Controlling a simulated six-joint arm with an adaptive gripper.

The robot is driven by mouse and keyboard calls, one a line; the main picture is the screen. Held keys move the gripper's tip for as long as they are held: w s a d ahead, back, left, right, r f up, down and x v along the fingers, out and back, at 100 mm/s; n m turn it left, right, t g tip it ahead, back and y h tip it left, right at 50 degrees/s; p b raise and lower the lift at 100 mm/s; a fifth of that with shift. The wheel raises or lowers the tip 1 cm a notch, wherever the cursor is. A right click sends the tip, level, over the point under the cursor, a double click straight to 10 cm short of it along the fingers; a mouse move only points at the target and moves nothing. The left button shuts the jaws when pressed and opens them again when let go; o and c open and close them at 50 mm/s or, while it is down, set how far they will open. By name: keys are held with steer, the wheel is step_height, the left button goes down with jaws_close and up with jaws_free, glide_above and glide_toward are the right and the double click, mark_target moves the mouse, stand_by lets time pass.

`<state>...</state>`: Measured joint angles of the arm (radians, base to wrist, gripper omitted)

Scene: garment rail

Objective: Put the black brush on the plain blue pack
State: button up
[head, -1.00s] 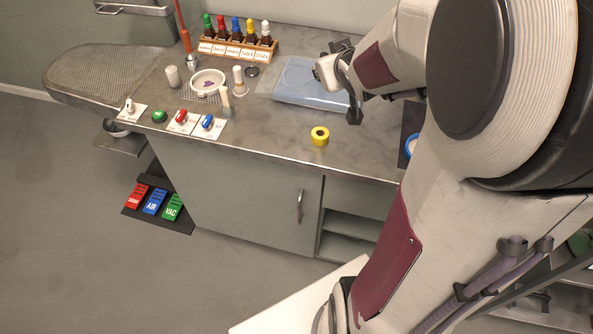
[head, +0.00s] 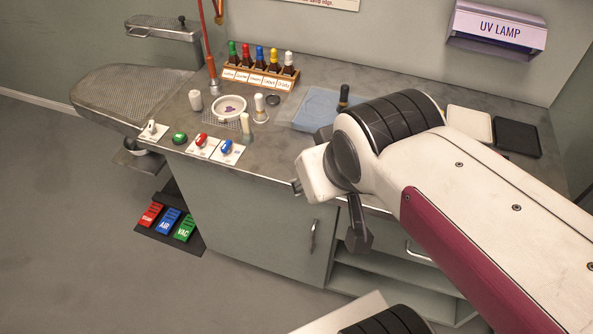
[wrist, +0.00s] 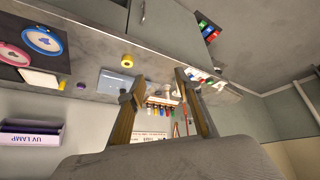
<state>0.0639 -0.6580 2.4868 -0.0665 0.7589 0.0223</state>
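The blue pack (head: 312,112) lies flat on the worktop, partly behind my arm in the head view. A dark upright thing that looks like the black brush (head: 343,96) stands at the pack's right part; its foot is close to my arm, and full contact is hard to judge. The pack also shows in the wrist view (wrist: 112,82), partly covered by a finger. My gripper (head: 328,213) is in front of the worktop edge, apart from pack and brush. In the wrist view its fingers (wrist: 156,88) are wide apart with nothing held between them.
A white bowl (head: 229,107), jars and switches are to the left. A white tray (head: 469,124) and black tray (head: 517,137) lie right. A yellow roll (wrist: 127,61) shows in the wrist view.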

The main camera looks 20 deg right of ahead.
steer(key=shift+n+g+y, duration=0.3)
steer(key=shift+g+y, duration=0.1)
steer(key=shift+y, duration=0.1)
steer(key=s+a, duration=0.1)
steer(key=s, duration=0.1)
steer(key=s+a, duration=0.2)
steer(key=shift+f, duration=0.15)
